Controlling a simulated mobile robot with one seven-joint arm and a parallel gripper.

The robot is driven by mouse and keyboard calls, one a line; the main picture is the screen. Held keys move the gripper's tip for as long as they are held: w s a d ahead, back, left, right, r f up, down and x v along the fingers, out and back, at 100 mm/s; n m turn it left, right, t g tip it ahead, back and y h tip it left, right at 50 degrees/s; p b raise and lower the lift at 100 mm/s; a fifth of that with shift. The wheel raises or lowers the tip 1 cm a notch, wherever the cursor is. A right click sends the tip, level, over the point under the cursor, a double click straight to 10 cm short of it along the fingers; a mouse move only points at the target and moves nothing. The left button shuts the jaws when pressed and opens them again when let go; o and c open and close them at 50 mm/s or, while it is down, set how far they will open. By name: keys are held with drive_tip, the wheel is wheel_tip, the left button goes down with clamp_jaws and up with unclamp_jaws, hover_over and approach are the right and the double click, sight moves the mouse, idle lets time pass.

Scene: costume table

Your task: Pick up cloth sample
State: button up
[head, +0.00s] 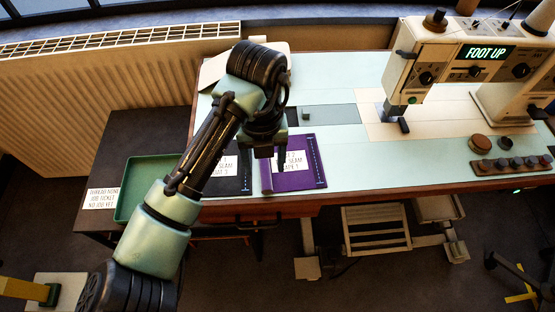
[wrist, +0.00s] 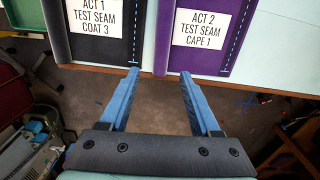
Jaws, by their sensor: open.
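Two cloth samples lie side by side at the front edge of the pale table. The dark one (wrist: 105,48) is labelled "ACT 1 TEST SEAM COAT 3", and the purple one (wrist: 188,58) is labelled "ACT 2 TEST SEAM CAPE 1". In the head view the purple sample (head: 308,180) is mostly clear, while my arm covers much of the dark one (head: 232,186). My gripper (wrist: 160,75) is open and empty, with its blue fingers apart. In the wrist view the fingertips lie just below the samples' near edges, around the gap between them.
A sewing machine (head: 428,62) reading "FOOT UP" stands at the right of the table (head: 350,172). A green tray (head: 128,200) and a paper note (head: 102,198) are on the dark side table at left. A radiator (head: 60,95) stands behind.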

sight(266, 177)
drive_tip(key=shift+w+f, duration=0.15)
drive_tip(key=shift+f, duration=1.2)
drive_tip(key=shift+w+f, duration=0.1)
drive_tip(key=shift+f, duration=1.25)
clamp_jaws()
